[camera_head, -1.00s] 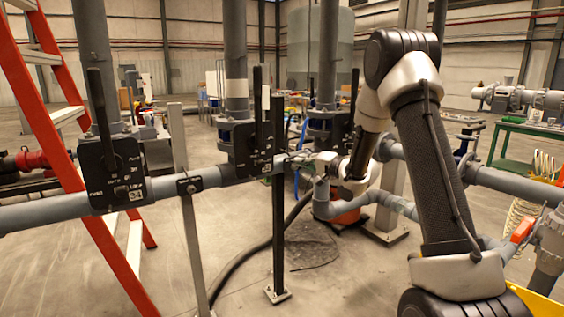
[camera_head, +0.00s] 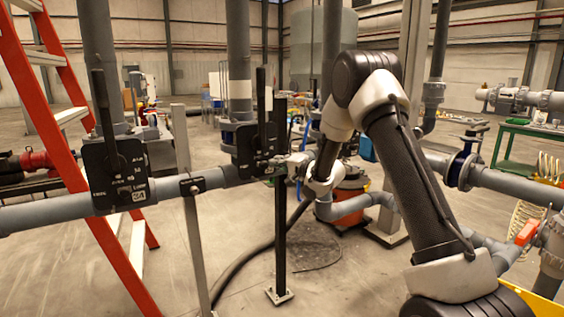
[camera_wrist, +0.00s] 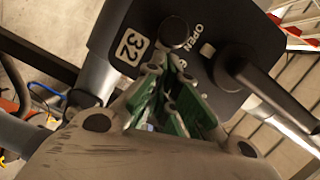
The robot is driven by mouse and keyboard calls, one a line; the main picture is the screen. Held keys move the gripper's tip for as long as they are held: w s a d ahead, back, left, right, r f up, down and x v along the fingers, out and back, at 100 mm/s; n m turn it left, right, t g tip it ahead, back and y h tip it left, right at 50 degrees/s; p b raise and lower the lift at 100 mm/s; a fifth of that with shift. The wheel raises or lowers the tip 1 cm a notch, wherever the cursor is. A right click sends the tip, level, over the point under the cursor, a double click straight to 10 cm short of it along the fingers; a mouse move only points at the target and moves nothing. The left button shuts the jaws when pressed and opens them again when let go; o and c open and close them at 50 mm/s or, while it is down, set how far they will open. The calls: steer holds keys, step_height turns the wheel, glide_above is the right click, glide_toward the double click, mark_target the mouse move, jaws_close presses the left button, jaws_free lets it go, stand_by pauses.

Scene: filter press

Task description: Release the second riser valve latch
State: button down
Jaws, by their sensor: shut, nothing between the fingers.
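The second riser's valve plate (camera_head: 243,153) is black, in the middle of the head view, with an upright black lever (camera_head: 261,100). In the wrist view a black plate (camera_wrist: 118,22) fills the top, with a "32" label and the word OPEN. A round black knob (camera_wrist: 173,27) stands out from it, and the lever (camera_wrist: 275,92) runs from its pivot to the lower right. My gripper (camera_wrist: 178,88) has green finger pads and is shut and empty, just below the knob in the picture. Whether it touches the plate or knob cannot be told. In the head view my gripper (camera_head: 283,163) is beside the plate's right edge.
Grey pipe (camera_head: 50,212) runs across on posts, one a black post (camera_head: 280,245) near my gripper. A black hose (camera_head: 245,262) lies on the floor.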

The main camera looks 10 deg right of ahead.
mark_target(263, 165)
steer(key=a, duration=0.1)
steer(key=s+a, duration=0.1)
steer(key=a, duration=0.1)
steer(key=shift+a, duration=0.1)
stand_by(0.5)
